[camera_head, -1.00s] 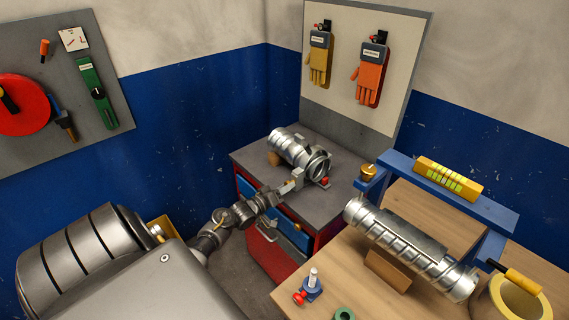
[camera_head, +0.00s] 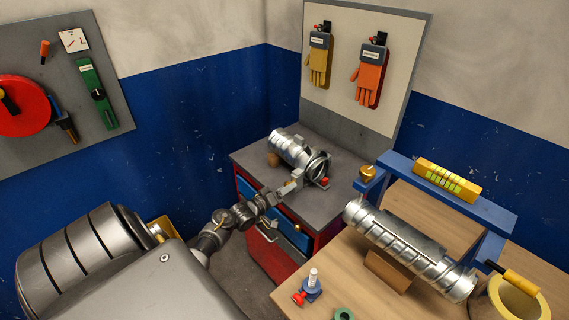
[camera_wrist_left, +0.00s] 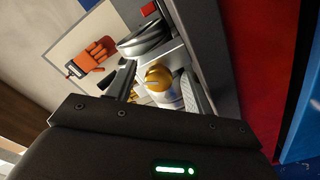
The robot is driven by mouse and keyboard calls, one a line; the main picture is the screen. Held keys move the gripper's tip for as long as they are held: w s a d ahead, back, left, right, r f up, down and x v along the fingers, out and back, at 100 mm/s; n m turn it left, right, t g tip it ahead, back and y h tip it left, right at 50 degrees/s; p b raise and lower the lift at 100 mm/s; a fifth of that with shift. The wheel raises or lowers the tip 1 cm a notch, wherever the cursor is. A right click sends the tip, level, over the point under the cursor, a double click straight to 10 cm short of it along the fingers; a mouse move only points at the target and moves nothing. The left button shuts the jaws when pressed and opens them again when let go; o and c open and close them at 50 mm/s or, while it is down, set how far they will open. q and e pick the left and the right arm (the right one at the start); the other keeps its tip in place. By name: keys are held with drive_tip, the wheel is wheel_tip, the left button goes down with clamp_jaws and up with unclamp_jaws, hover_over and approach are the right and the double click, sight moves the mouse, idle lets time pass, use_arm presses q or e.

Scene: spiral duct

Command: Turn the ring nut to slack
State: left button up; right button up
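A silver spiral duct (camera_head: 290,145) lies on the grey top of a cabinet, with a round clamp ring (camera_head: 319,165) at its near right end. My left gripper (camera_head: 296,181) is at the cabinet's front edge, close to that ring. In the left wrist view a round brass-coloured part, seemingly the ring nut (camera_wrist_left: 158,75), shows between my two spread fingers (camera_wrist_left: 160,92). I cannot tell whether the fingers touch it. The clamp ring also shows in the wrist view (camera_wrist_left: 145,40), just above the brass part. In the head view the brass part is not clear behind my gripper. My right gripper is out of view.
A red knob (camera_head: 324,182) sits beside the clamp ring. The cabinet (camera_head: 303,258) has red and blue fronts. A wooden bench (camera_head: 345,280) at right carries another duct (camera_head: 410,245) and a blue frame (camera_head: 490,209). Gloves (camera_head: 370,75) hang on the back board.

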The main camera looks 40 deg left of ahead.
use_arm(q)
drive_tip(key=shift+s, duration=0.1)
drive_tip(key=s+a+b, duration=0.1)
drive_tip(key=s+b, duration=0.1)
drive_tip(key=s, duration=0.8)
drive_tip(key=shift+s, duration=0.3)
